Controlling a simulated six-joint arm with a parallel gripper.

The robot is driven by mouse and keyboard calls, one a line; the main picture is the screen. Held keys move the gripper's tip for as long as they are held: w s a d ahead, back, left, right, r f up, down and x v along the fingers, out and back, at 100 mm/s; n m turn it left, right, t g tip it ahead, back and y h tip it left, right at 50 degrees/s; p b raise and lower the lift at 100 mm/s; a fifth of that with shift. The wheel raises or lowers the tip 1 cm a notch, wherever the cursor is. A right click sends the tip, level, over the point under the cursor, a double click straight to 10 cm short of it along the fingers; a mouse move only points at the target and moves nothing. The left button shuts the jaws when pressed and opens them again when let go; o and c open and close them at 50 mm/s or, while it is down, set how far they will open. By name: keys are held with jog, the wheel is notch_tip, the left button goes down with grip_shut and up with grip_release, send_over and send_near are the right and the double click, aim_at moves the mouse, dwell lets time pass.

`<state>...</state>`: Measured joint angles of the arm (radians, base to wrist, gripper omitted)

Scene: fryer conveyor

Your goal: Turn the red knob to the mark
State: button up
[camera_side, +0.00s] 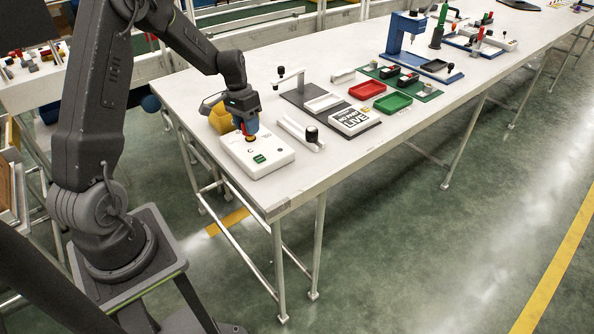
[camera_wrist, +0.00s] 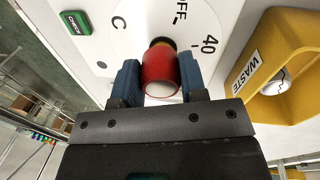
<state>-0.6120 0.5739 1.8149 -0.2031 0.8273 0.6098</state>
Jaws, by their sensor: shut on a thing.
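The red knob (camera_wrist: 161,68) sits on the dial of a white control box, between the blue fingers of my gripper (camera_wrist: 161,80) in the wrist view. My gripper is shut on it, one finger on each side. The dial face (camera_wrist: 120,45) shows "OFF", "40" and "C" marks; the part behind the knob is hidden. In the side view my gripper (camera_side: 248,133) points down onto the white box (camera_side: 262,168) at the near left end of the table. The knob is mostly hidden there.
A yellow waste bin (camera_wrist: 290,60) stands close beside the box; it also shows in the side view (camera_side: 218,118). Bare table (camera_side: 310,170) is in front.

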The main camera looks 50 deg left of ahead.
jog(key=shift+s+d+f, duration=0.25)
jog(key=shift+d+f, duration=0.05)
jog(key=o, duration=1)
jog(key=shift+w+a+r, duration=0.1)
jog(key=shift+a, duration=0.05)
